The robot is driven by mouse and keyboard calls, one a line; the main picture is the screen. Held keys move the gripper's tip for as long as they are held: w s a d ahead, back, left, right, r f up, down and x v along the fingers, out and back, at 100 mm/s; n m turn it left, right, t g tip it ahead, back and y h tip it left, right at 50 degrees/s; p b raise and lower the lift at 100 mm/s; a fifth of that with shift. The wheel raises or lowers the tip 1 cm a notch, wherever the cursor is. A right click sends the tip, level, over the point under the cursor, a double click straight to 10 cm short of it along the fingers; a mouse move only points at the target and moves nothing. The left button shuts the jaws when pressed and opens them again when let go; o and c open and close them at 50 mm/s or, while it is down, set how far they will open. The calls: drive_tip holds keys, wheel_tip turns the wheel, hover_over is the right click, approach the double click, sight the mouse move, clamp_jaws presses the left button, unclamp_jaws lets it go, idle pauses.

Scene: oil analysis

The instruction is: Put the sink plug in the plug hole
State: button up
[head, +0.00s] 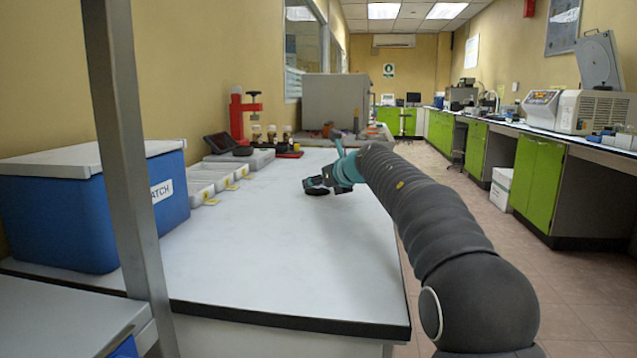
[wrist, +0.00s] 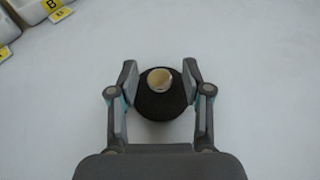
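The sink plug appears to be the round black piece (wrist: 161,106) with a cream-coloured round top (wrist: 160,78) in the wrist view. It sits between the two fingers of my gripper (wrist: 160,82), one finger close on each side. I cannot tell whether the fingertips touch it. In the head view my gripper (head: 327,186) is low over the far right part of the white worktop (head: 280,245); the plug is not clear there. I do not make out a plug hole in either view.
A blue box with a white lid (head: 60,215) stands at the left. Pale trays (head: 205,180) with yellow labels line the left wall. A red stand (head: 240,115) and a grey cabinet (head: 333,100) are farther back. The worktop's middle is clear.

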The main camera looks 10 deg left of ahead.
drive_tip(key=shift+r, duration=0.2)
drive_tip(key=v, duration=1.2)
drive_tip(key=shift+b, duration=0.4)
